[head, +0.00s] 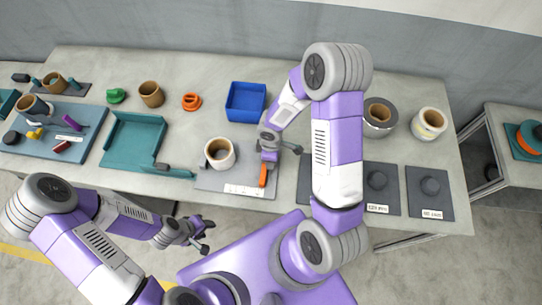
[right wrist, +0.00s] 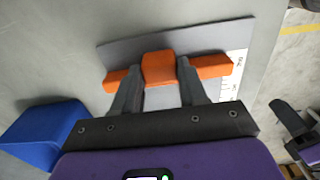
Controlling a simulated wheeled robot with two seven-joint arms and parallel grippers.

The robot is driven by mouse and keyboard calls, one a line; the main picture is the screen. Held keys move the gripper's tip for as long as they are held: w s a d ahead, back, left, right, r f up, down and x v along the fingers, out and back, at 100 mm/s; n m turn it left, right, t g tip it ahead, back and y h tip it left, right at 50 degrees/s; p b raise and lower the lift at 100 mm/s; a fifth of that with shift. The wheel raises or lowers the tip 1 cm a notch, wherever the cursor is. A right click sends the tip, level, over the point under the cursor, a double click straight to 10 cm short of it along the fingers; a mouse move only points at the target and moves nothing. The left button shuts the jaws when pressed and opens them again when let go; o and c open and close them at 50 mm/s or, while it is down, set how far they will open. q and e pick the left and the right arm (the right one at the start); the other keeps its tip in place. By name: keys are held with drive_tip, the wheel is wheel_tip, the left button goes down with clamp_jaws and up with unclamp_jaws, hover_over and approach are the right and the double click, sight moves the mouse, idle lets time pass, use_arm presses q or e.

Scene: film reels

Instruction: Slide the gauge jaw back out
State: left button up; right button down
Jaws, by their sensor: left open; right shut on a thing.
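The orange gauge jaw (head: 263,175) stands at the right part of a grey gauge plate (head: 210,181) with a white printed scale along its front edge. A pale roll with a dark core (head: 219,154) stands on the plate, left of the jaw and apart from it. My right gripper (head: 267,158) is over the jaw; in the right wrist view its fingers (right wrist: 159,72) are shut on the raised middle block of the jaw (right wrist: 159,66), and the orange bar sticks out on both sides. My left gripper (head: 206,236) is open and empty in front of the table.
A blue bin (head: 245,116) is behind the plate. A teal tray (head: 112,154) with a dark-ended lever is to the left. Dark mats (head: 382,201) with round posts are to the right, partly hidden by my right arm. Rolls (head: 428,124) stand at the back right.

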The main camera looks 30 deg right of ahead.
drive_tip(key=shift+s+d, duration=0.1)
drive_tip(key=shift+d, duration=0.05)
drive_tip(key=c, duration=0.6)
unclamp_jaws()
drive_tip(key=shift+s+d, duration=0.1)
drive_tip(key=shift+r, duration=0.3)
wheel_tip(320, 180, up, 7)
drive_tip(key=shift+p, duration=0.9)
drive_tip(key=shift+f, duration=0.1)
